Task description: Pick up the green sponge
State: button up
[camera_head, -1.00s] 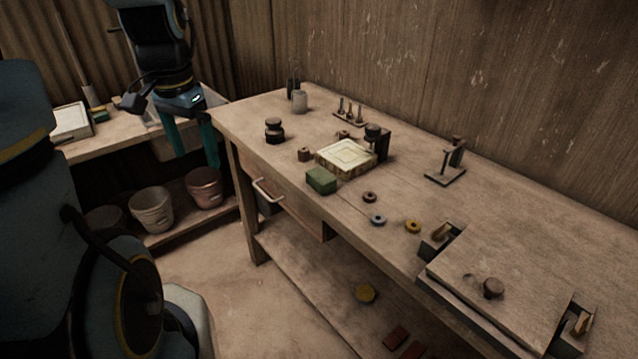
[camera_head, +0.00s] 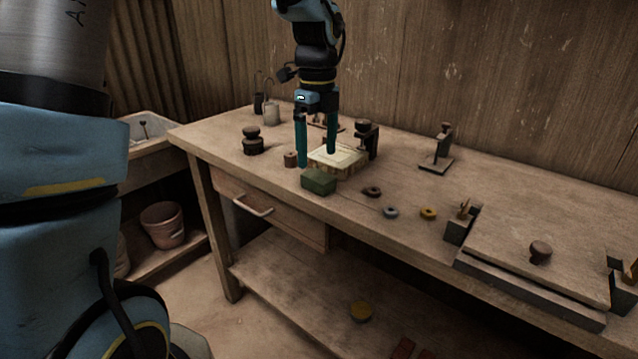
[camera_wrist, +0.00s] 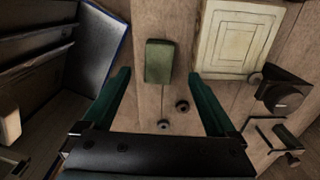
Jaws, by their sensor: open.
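The green sponge (camera_head: 318,181) is a small block lying on the workbench near its front edge, just in front of a cream tile. In the wrist view the sponge (camera_wrist: 159,62) lies beyond my fingertips, between the lines of the two fingers. My gripper (camera_head: 316,158) is open and empty above the bench, with its teal fingers pointing down. In the head view its fingertips appear above and behind the sponge. In the wrist view my gripper (camera_wrist: 158,75) shows its fingers wide apart, with nothing between them touching.
The cream tile (camera_head: 337,157) lies right behind the sponge, with a dark clamp (camera_head: 366,138) at its corner. Small rings (camera_head: 391,212) lie to the right. A dark stacked weight (camera_head: 252,141) stands to the left. A drawer handle (camera_head: 252,207) juts from the bench front.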

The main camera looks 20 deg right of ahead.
aim_at(318, 175)
jog(key=shift+s+f+p, duration=0.15)
jog(key=shift+f+p, duration=0.1)
jog(key=shift+f, duration=1.35)
jog(key=shift+s+f+p, duration=0.1)
jog(key=shift+f+p, duration=0.15)
jog(key=shift+f, duration=1.35)
jog(key=c, duration=1.4)
jog(key=shift+c, duration=0.2)
notch_tip(318, 175, up, 10)
jog(key=shift+b, duration=0.45)
